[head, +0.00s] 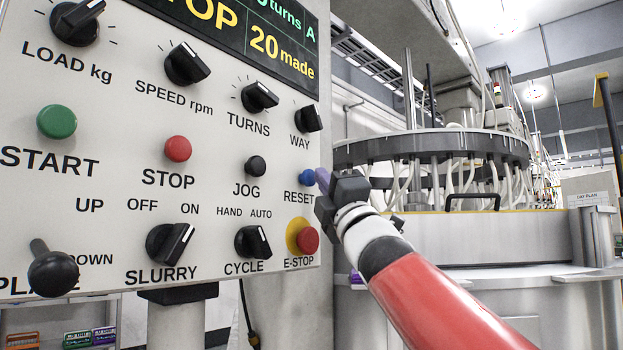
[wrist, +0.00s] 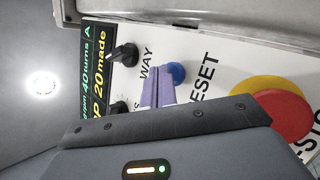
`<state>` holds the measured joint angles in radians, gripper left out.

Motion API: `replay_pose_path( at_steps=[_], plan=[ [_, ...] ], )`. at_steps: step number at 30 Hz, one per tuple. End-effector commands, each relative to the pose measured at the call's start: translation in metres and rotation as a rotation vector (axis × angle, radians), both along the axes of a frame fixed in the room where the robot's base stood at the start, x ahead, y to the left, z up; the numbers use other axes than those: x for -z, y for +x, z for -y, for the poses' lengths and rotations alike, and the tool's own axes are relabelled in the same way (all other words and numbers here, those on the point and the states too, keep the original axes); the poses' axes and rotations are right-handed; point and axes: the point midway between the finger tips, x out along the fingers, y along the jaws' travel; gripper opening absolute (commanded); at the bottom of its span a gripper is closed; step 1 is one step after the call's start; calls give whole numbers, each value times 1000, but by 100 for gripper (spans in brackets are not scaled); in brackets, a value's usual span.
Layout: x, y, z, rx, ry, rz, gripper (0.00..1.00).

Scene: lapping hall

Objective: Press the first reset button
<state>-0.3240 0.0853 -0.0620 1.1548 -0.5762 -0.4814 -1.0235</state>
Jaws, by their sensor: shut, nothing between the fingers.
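The blue RESET button (head: 307,177) is on the right side of the light control panel (head: 215,110), above the E-STOP and below the WAY knob. It also shows in the wrist view (wrist: 176,72), just beyond my fingertips. My gripper (head: 323,180) is shut and empty, its purple fingers pointing at the button from the right. In the wrist view the shut fingers (wrist: 157,90) overlap the near side of the button. I cannot tell whether they touch it.
The red E-STOP (head: 308,240) on its yellow base is close below the RESET button. The black WAY knob (head: 308,118) is above and the black JOG button (head: 256,166) is to the left. A large round machine (head: 440,148) stands behind my arm.

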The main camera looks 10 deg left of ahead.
Motion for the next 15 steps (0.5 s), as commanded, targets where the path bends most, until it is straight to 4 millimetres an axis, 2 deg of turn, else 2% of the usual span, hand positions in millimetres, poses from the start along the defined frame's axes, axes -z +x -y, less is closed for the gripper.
replay_pose_path(
  at_steps=[15],
  plan=[
    [0, 3, -4, 0, 0, 0, 0]
  ],
)
